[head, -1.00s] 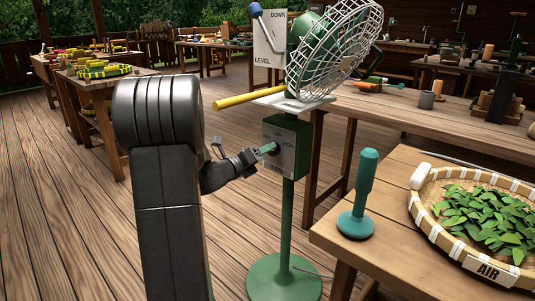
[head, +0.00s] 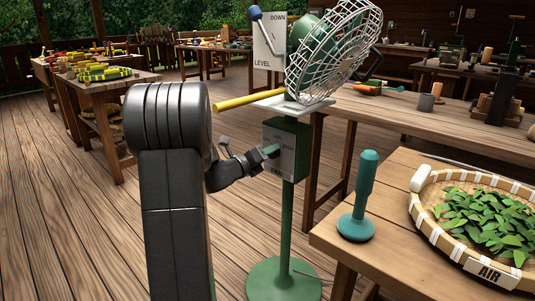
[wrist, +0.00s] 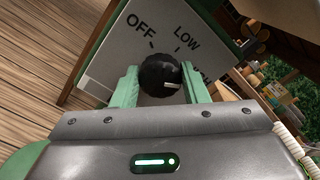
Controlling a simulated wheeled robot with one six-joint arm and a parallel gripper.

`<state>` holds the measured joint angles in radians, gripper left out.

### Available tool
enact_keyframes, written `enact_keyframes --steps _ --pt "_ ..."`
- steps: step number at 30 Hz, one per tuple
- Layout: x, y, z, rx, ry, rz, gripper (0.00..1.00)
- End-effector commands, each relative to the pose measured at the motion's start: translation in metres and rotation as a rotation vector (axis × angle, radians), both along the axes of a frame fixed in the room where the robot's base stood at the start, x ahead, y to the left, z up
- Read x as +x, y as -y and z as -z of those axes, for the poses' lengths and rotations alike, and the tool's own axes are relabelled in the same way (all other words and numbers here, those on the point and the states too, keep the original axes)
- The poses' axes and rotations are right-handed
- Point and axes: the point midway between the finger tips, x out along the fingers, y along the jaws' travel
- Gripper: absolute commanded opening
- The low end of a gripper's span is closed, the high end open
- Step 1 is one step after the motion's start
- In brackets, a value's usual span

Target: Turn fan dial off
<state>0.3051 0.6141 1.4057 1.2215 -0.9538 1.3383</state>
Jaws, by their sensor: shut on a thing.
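The fan dial is a dark round knob (wrist: 158,72) on a pale panel (wrist: 105,62) in the wrist view. OFF and LOW are printed around it; another label at right is partly hidden. The knob's white mark points right, away from OFF. My gripper (wrist: 160,86) has its green fingers on either side of the knob and is shut on it. In the head view my gripper (head: 271,151) is at the front of the green control box (head: 300,130) on the fan stand; its fingers hide the knob there. The caged fan (head: 335,50) is above the box.
A yellow handle (head: 245,100) sticks out left just above my gripper. A lever panel (head: 268,60) stands behind the fan. At right, a table holds a teal stamp-like tool (head: 358,205) and a basket (head: 425,215) of leaves. Open floor lies to the left.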

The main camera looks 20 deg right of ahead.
Motion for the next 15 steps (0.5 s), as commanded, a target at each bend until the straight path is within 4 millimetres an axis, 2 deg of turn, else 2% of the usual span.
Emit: enact_keyframes --steps 8,15 --pt "0.0005 -0.0005 -0.0005 -0.038 -0.097 -0.001 0.18" --pt "0.0009 -0.0007 -0.0014 -0.114 -0.277 -0.001 0.18"
